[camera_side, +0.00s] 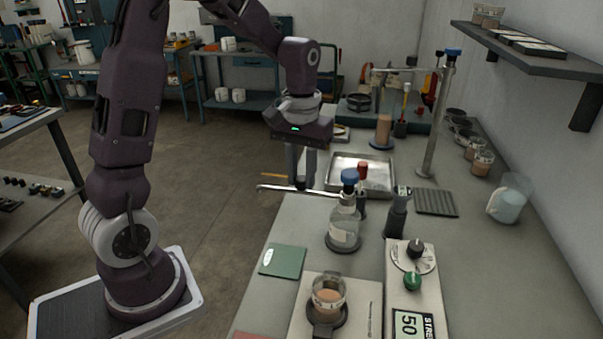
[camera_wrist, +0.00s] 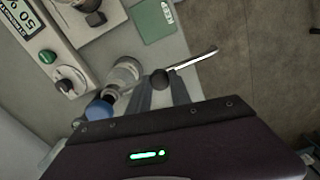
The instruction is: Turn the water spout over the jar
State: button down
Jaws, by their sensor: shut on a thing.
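A thin metal rod (camera_side: 275,188), which looks like the water spout, lies level at the bench's left edge. In the wrist view the spout (camera_wrist: 195,60) points out past the edge, over the floor. My gripper (camera_side: 300,182) points down with its fingers shut at a dark round knob (camera_wrist: 160,79) at the rod's near end. The fingers partly hide the grip. A small glass jar (camera_side: 329,295) with brown contents stands on a dark pad nearer the camera, well apart from the rod. I cannot tell for sure which vessel is the task's jar.
A blue-capped bottle (camera_side: 344,228) stands close right of my gripper. A metal tray (camera_side: 350,178) lies behind it. A tall post (camera_side: 437,125) rises farther right. A stirrer unit (camera_side: 415,285) and a green card (camera_side: 283,261) lie in front.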

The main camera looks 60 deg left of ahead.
jog(key=d+n, duration=1.3)
jog(key=n, duration=0.4)
jog(key=shift+s+d, duration=0.2)
jog(key=shift+d, duration=0.05)
dwell(0.4)
dwell(0.3)
jog(key=c, duration=1.2)
grip_release()
jog(key=shift+o, duration=0.2)
